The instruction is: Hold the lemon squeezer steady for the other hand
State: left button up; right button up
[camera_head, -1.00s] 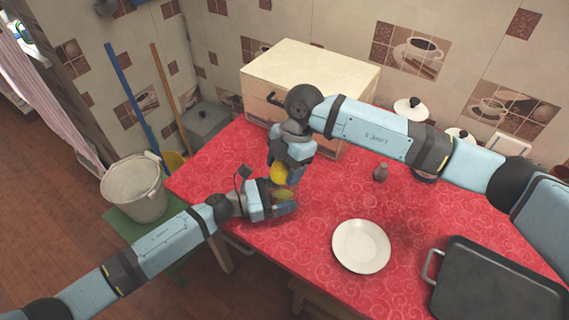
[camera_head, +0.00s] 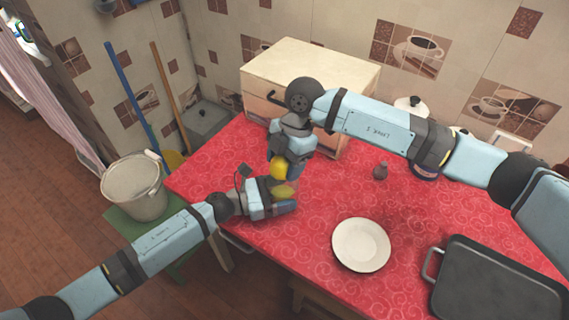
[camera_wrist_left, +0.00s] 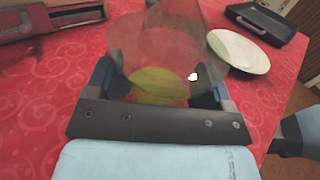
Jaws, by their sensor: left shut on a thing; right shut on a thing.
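My left gripper (camera_head: 288,205) is the lower one, over the left part of the red counter. It is shut on the lemon squeezer (camera_head: 284,189), which looks yellow-green and see-through. In the left wrist view the squeezer (camera_wrist_left: 158,86) sits between the fingers, with the red cloth showing through its clear part. My right gripper (camera_head: 288,172) is just above, shut on a yellow lemon (camera_head: 278,166). The lemon is close over the squeezer; I cannot tell whether they touch. The fingers hide parts of both.
A cream bread box (camera_head: 310,66) stands behind the grippers. A bucket (camera_head: 135,190) stands left of the counter. The cloth around the plate is clear.

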dwell(0.3)
jog(key=shift+r, duration=1.45)
pick_arm(q)
jog(key=o, duration=1.1)
jog(key=shift+c, duration=0.2)
jog(key=v, duration=1.2)
